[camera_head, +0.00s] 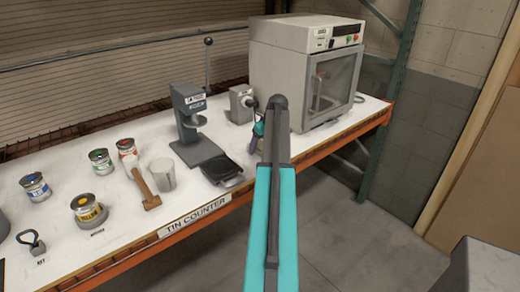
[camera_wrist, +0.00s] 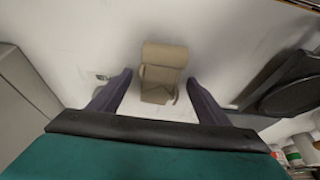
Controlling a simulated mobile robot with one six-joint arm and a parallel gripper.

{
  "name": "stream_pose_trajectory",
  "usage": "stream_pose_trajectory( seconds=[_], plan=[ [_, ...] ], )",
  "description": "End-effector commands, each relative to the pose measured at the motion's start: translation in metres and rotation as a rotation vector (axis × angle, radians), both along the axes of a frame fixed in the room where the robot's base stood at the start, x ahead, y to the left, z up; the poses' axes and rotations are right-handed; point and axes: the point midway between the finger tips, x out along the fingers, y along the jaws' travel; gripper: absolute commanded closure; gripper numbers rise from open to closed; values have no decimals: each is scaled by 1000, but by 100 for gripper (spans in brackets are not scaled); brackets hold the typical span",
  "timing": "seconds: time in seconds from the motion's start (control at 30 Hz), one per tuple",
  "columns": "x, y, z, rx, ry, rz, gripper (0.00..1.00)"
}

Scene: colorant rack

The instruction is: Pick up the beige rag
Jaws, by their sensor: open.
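The beige rag (camera_wrist: 162,72) is in the upper middle of the wrist view, on the white counter. It looks like a folded or rolled cloth with a loose lower part. My gripper (camera_wrist: 160,82) is open, with one dark finger on each side of the rag in the picture. I see a gap between each finger and the rag, and cannot tell how far above it the fingers are. My gripper (camera_head: 259,128) shows only partly behind the arm.
A white oven-like cabinet (camera_head: 285,75) stands right of a grey press (camera_head: 192,125) and a black pan-like tray (camera_head: 221,169). Several paint tins, a clear cup (camera_head: 163,174) and a mallet (camera_head: 145,188) stand further left. The counter (camera_head: 120,218) has an orange front edge.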

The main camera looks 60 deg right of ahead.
Motion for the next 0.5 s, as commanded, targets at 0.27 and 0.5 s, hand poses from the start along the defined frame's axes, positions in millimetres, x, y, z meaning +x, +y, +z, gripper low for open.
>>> stream_pose_trajectory(
  seconds=[0.27,0.5],
  plan=[
    [0,0,-2,0,0,0,50],
    [0,0,-2,0,0,0,77]
  ],
)
